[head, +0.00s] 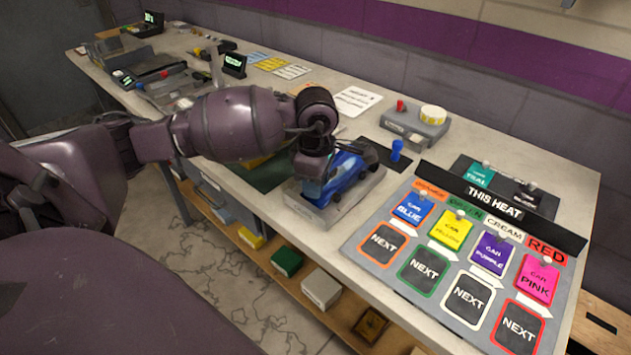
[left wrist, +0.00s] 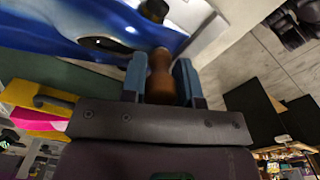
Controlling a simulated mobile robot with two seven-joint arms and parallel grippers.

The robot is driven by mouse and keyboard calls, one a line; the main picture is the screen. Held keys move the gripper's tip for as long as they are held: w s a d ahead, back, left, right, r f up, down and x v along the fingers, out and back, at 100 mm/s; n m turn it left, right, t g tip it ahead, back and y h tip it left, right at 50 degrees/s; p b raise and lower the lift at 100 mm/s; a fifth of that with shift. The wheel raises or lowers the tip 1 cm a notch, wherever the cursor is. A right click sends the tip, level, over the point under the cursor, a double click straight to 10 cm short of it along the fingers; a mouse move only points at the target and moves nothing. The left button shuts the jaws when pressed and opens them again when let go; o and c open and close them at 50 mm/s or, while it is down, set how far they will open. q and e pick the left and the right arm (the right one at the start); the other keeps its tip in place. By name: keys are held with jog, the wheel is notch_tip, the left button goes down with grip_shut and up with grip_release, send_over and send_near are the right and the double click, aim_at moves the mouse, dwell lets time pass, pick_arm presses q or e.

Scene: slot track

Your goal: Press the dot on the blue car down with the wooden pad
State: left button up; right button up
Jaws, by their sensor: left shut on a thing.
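The blue car (head: 350,168) sits on a grey block (head: 325,212) near the front edge of the bench. Its glossy blue body fills the upper left of the left wrist view (left wrist: 60,25). My left gripper (head: 312,190) is at the car's near left end and covers part of it. In the left wrist view its two blue-grey fingers (left wrist: 160,82) are shut on the brown wooden pad (left wrist: 160,72), close against the car's side; I cannot tell whether they touch. The dot cannot be made out. My right gripper is not in view.
A blue peg (head: 397,150) stands on a dark mat right of the car. The heat board (head: 455,260) with coloured cards fills the bench's right front. Below is a wooden shelf with boxes (head: 287,261).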

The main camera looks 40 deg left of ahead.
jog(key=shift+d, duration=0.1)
pick_arm(q)
jog(key=shift+r+p, duration=0.3)
jog(key=shift+r, duration=0.25)
jog(key=shift+r+p, duration=0.45)
jog(key=shift+r, duration=0.7)
jog(key=shift+r+p, duration=0.4)
jog(key=shift+r, duration=0.7)
jog(key=shift+r+p, duration=0.3)
jog(key=shift+r, duration=0.4)
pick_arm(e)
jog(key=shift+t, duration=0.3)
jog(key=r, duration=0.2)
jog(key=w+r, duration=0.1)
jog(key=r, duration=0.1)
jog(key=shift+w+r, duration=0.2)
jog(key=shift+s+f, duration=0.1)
